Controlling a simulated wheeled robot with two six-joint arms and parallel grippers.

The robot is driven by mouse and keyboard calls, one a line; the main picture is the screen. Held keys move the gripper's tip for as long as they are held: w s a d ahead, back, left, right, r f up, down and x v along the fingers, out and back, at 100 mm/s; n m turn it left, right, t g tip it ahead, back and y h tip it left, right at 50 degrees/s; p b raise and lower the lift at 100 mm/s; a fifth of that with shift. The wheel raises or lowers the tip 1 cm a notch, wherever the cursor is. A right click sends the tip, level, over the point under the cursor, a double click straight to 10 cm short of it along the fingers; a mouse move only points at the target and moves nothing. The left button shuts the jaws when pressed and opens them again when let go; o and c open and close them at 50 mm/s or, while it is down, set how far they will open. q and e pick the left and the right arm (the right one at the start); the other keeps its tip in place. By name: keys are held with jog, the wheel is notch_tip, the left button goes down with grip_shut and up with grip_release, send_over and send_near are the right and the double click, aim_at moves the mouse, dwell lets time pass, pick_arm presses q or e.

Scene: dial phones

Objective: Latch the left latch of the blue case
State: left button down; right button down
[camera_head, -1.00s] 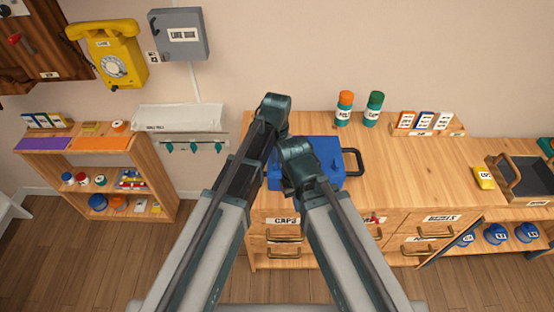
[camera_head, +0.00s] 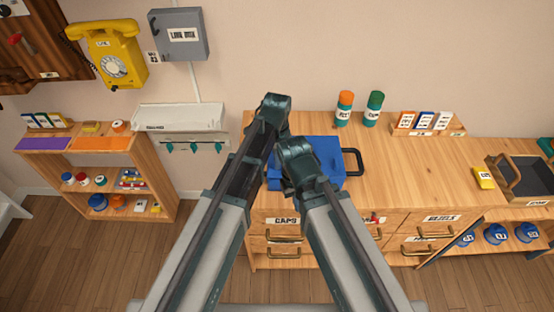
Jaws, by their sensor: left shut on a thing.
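The blue case (camera_head: 325,153) lies on the wooden counter, its dark handle (camera_head: 353,161) at its right side. My left gripper (camera_head: 282,131) is at the case's far left edge, mostly hidden by my own wrist. It is shut, seemingly on the blue case; its fingertips and the exact spot are hidden. My right arm's wrist (camera_head: 298,163) hangs over the middle of the case and covers much of its top. The right gripper's fingers are hidden beneath it. The left latch cannot be made out behind my arms.
Orange-capped (camera_head: 343,108) and green-capped (camera_head: 373,109) bottles stand behind the case. A card rack (camera_head: 428,127) is at the back right, and a grey open box (camera_head: 523,175) further right. The counter (camera_head: 415,175) right of the handle is clear.

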pick_arm(q)
jog(key=shift+m, duration=0.9)
jog(key=c, duration=0.9)
grip_release()
jog(key=shift+r, duration=0.1)
notch_tip(320, 180, up, 14)
jog(key=p, duration=1.3)
jog(key=shift+p, duration=0.4)
jog(key=shift+f, duration=0.2)
